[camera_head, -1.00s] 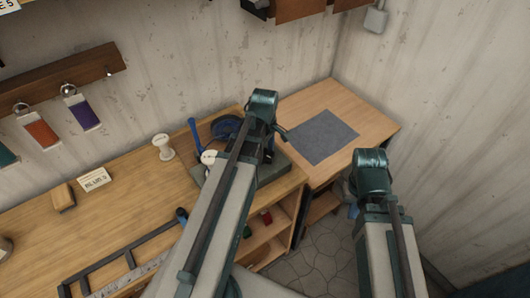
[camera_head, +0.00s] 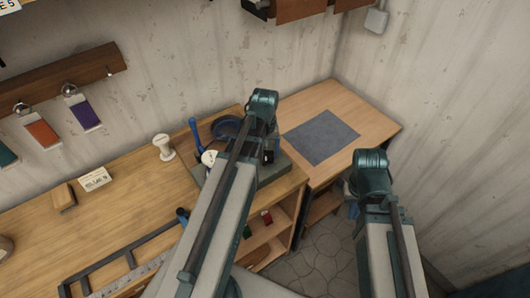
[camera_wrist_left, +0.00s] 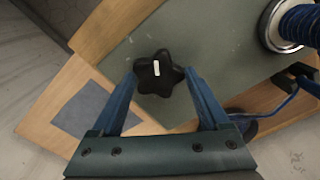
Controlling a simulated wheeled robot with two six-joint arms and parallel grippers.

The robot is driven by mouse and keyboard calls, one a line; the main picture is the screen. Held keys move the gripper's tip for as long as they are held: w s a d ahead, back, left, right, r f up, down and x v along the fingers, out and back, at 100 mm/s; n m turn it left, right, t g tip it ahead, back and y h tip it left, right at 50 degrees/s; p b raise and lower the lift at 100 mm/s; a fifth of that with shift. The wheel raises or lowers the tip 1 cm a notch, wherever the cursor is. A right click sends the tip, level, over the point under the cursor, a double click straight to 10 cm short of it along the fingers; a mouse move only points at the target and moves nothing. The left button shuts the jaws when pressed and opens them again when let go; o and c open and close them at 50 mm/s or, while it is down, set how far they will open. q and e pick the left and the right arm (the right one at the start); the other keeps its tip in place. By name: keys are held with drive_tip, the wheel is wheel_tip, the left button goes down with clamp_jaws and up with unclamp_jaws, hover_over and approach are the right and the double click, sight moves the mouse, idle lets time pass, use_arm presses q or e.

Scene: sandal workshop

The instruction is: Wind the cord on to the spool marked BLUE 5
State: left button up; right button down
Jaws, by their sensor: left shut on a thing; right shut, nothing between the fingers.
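In the left wrist view my left gripper (camera_wrist_left: 163,80) is shut on a black star-shaped knob (camera_wrist_left: 160,72) with a white mark, one blue finger on each side. The knob sits on a grey-green base plate (camera_wrist_left: 215,40). A spool with blue cord (camera_wrist_left: 298,24) stands at the upper right of that view, and a blue strand shows below it. In the head view my left arm hides most of the device; its base (camera_head: 272,173) and a blue lever (camera_head: 194,133) show. My right gripper (camera_head: 353,209) is shut and empty, mostly hidden behind its wrist.
A pale empty spool (camera_head: 163,147) and a label card (camera_head: 95,179) stand on the bench, its writing too small to read. A dark frame (camera_head: 125,262) lies in front. A grey mat (camera_head: 322,137) lies on the right-hand table, otherwise clear. Coloured tags (camera_head: 81,110) hang on the wall.

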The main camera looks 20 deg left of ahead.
sight(265, 155)
use_arm(q)
drive_tip(key=m, duration=0.3)
drive_tip(key=shift+m, duration=2)
drive_tip(key=o, duration=1.2)
drive_tip(key=shift+o, duration=0.2)
wheel_tip(265, 155, up, 14)
drive_tip(key=p, duration=1.4)
drive_tip(key=shift+f, duration=0.1)
